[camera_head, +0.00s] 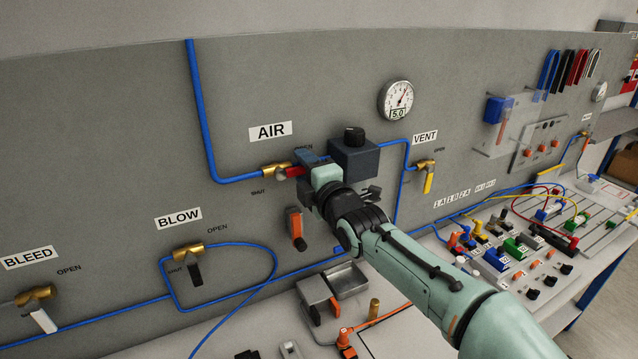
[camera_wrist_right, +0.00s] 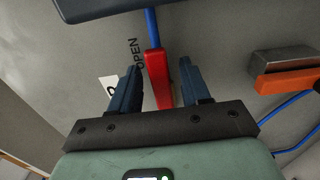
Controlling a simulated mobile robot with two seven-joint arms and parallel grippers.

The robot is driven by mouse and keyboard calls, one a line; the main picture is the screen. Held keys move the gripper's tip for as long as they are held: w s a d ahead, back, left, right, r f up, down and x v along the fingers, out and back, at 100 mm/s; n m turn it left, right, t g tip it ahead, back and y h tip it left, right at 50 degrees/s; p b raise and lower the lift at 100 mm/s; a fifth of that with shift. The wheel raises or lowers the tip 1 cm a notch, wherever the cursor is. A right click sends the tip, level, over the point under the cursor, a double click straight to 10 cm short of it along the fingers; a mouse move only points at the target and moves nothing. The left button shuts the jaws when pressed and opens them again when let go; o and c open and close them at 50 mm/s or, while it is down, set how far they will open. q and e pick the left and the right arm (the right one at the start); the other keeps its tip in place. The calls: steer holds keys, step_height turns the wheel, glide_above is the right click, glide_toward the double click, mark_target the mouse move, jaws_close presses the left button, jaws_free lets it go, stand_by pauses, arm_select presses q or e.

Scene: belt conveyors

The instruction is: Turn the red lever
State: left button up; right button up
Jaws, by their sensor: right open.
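The red lever (camera_head: 295,171) is on the brass AIR valve (camera_head: 275,169) on the grey wall panel, with its handle pointing right in the head view. My right gripper (camera_head: 304,165) is at the lever and hides its outer part. In the right wrist view the red lever (camera_wrist_right: 158,78) lies between the two dark fingers of the open gripper (camera_wrist_right: 160,70). A gap shows on its right side and a narrower one on its left; contact cannot be told. My left gripper is not in view.
A dark regulator box (camera_head: 354,158) is just right of the gripper, with a pressure gauge (camera_head: 396,98) above it. An orange-handled part (camera_head: 296,226) hangs below. The BLOW valve (camera_head: 188,252) and VENT valve (camera_head: 425,165) are apart on the panel. Blue tubes run along it.

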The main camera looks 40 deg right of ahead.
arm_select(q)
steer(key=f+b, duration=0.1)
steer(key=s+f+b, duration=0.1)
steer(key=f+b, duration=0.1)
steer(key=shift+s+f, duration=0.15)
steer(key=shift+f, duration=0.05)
arm_select(e)
steer(key=v, duration=1.2)
steer(key=shift+s, duration=0.35)
